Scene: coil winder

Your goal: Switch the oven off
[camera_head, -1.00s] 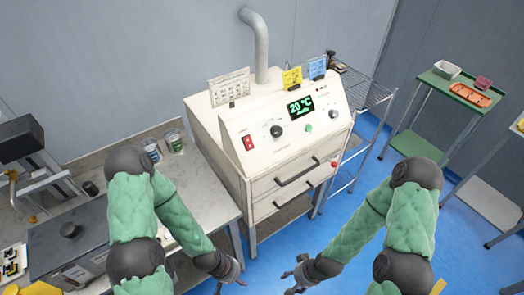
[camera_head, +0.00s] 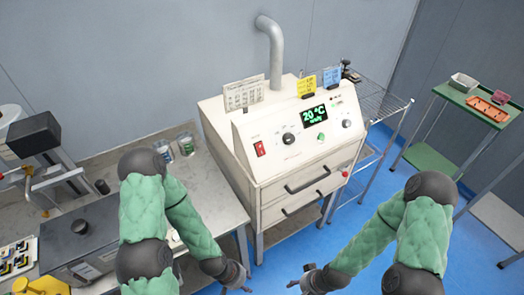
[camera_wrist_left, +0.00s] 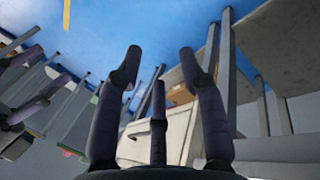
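The oven (camera_head: 290,160) is a cream cabinet with a sloped control panel and two drawers with dark handles. Its green display (camera_head: 314,114) reads 20 °C with a smaller word below. A red switch (camera_head: 260,149) sits at the panel's left, and a dark knob (camera_head: 289,139) is beside it. My left gripper (camera_head: 240,284) is low in front of the oven, apart from it. In the left wrist view its fingers (camera_wrist_left: 160,95) are spread and empty. My right gripper (camera_head: 302,281) is also low in front of the oven, its fingers apart with nothing between them.
A steel bench (camera_head: 208,190) with jars (camera_head: 186,145) and a winder stands left of the oven. A wire rack (camera_head: 378,103) stands to its right. A green-topped cart (camera_head: 468,92) with trays is farther right. Blue floor (camera_head: 375,205) is clear in front.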

